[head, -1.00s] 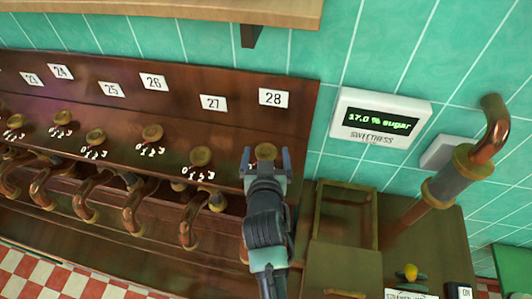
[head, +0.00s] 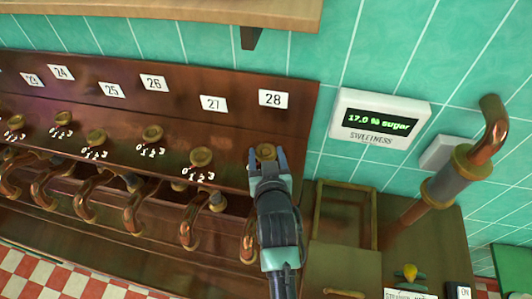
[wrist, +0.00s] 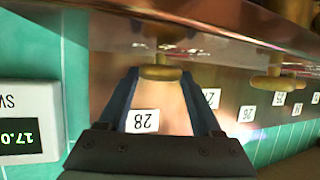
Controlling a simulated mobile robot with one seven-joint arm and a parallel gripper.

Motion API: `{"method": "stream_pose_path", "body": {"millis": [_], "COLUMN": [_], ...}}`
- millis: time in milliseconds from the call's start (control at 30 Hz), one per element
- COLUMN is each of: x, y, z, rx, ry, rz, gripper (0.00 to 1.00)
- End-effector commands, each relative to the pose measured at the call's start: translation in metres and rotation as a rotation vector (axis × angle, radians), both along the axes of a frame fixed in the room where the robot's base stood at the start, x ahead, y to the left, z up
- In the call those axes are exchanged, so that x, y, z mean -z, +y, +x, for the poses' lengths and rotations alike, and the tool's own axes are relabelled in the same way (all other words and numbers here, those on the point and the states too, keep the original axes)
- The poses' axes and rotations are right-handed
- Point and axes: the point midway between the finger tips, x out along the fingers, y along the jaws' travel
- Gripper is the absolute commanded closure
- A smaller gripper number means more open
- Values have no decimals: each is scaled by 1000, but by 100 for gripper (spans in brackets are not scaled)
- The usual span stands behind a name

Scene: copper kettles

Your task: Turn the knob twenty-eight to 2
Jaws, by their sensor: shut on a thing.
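The knob twenty-eight (head: 267,152) is a round brass knob on the brown panel, below the white label 28 (head: 273,98). My gripper (head: 267,158) is at this knob with a finger on either side, shut on it. In the wrist view the knob (wrist: 160,72) shows between the two fingertips, with the label 28 (wrist: 143,121) upside down behind. The scale marks around this knob are hidden by my gripper, so its setting cannot be read.
The neighbouring knob 27 (head: 201,156) stands to the left, with copper spouts (head: 188,232) below the row. A sweetness display (head: 380,120) on the tiled wall reads 17.0 % sugar. A wooden box frame (head: 345,215) and a copper pipe (head: 490,140) are at the right.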

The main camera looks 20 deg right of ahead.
Motion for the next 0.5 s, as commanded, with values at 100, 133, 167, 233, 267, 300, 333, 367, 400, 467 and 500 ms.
{"method": "stream_pose_path", "body": {"millis": [100,133,167,233,267,300,333,367,400,467,500], "x": [1,1,1,2,3,3,3,4,5,5,5], "y": [-3,-3,-3,-4,-4,-4,-5,-5,-6,-7,-7], "z": [-1,-1,-1,-1,-1,-1,-1,-1,-1,-1,-1], "rx": [-51,-67,-84,-121,-138,-160,-175,-193,-215,-249,-274], "ry": [-1,-1,-1,-2,-2,-3,-3,-3,-3,-4,-5], "rz": [4,3,4,3,3,3,2,2,2,1,0], "gripper": [90,89,89,89,89,89,89,89,89,90,90]}}
